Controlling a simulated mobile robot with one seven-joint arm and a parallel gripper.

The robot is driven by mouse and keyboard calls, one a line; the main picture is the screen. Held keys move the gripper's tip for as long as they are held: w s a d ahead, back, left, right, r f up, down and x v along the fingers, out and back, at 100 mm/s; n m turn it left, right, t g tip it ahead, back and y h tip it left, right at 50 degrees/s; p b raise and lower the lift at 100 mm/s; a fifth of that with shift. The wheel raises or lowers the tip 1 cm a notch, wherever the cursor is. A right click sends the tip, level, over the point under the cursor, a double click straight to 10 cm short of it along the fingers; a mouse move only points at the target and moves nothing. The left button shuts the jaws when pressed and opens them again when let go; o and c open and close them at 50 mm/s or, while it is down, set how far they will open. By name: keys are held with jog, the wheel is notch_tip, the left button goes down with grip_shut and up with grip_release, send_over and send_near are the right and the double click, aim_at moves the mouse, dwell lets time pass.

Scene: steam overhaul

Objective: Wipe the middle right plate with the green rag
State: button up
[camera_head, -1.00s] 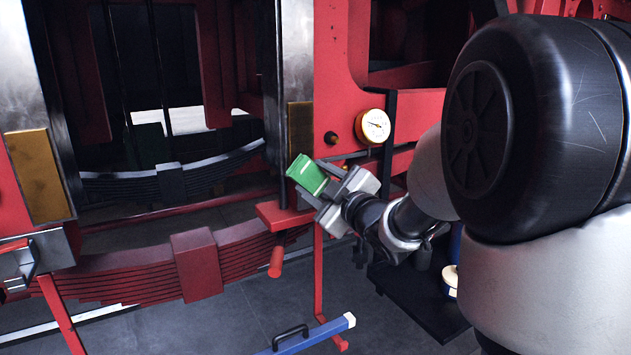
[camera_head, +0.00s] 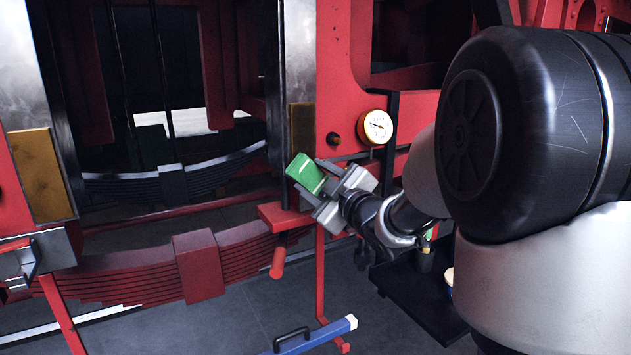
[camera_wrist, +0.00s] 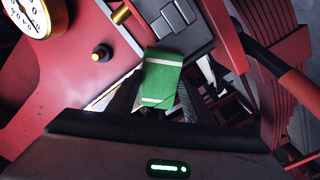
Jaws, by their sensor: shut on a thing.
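The green rag (camera_head: 304,174), folded with pale stripes, is held at the tip of my gripper (camera_head: 317,183). In the wrist view the rag (camera_wrist: 161,78) stands out between the two dark fingers of my gripper (camera_wrist: 155,100), which is shut on it. A brownish brass-coloured plate (camera_head: 302,128) is on the upright at the right of the frame opening, just above the rag in the head view; its lower part is partly hidden. I cannot tell whether the rag touches anything. Another brass-coloured plate (camera_head: 42,174) is on the left upright.
A red leaf spring (camera_head: 120,270) lies below left. A blue bar with a handle (camera_head: 315,336) is low in front. A dark tray (camera_head: 428,300) stands below my arm.

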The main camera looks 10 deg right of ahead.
jog(key=shift+w, duration=0.2)
jog(key=shift+r, duration=0.2)
jog(key=shift+s+r+p, duration=0.1)
jog(key=shift+r+p, duration=0.95)
jog(key=shift+r, duration=0.75)
jog(key=shift+r+p, duration=3.6)
jog(key=shift+r, duration=2.35)
jog(key=b, duration=0.5)
send_over(311, 160)
jog(key=s, duration=0.1)
jog(key=shift+d+f, duration=0.15)
jog(key=shift+f, duration=2.05)
notch_tip(311, 160, down, 12)
jog(key=b, duration=1.1)
jog(key=shift+r, duration=0.2)
jog(key=shift+v, duration=2.9)
